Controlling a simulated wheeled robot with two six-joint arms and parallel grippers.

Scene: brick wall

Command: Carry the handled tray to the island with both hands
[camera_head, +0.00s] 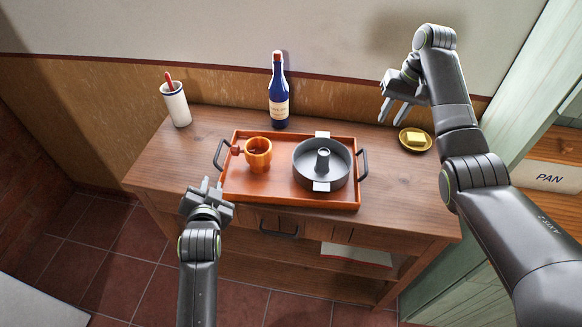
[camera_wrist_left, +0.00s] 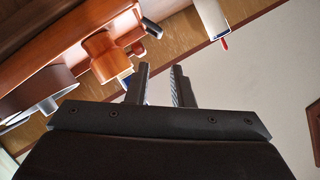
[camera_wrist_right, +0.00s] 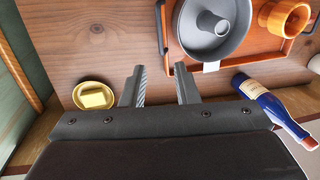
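The orange-brown handled tray (camera_head: 270,194) lies flat on a wooden sideboard, with dark handles at its left (camera_head: 218,156) and right (camera_head: 364,163) ends. It carries an orange wooden mug (camera_head: 258,155) and a grey ring pan (camera_head: 337,178). My left gripper (camera_head: 210,184) is open and empty, near the tray's front left corner and apart from the left handle. My right gripper (camera_head: 393,112) is open and empty above the sideboard's back right, beyond the right handle, which shows in the right wrist view (camera_wrist_right: 160,28). No island can be clearly told in view.
A blue bottle (camera_head: 279,95) stands behind the tray. A white cup with a red item (camera_head: 176,104) is at the back left. A yellow dish with a butter-like block (camera_head: 415,140) sits below my right gripper. A pale surface (camera_head: 32,305) shows at the lower left. Tiled floor lies in front.

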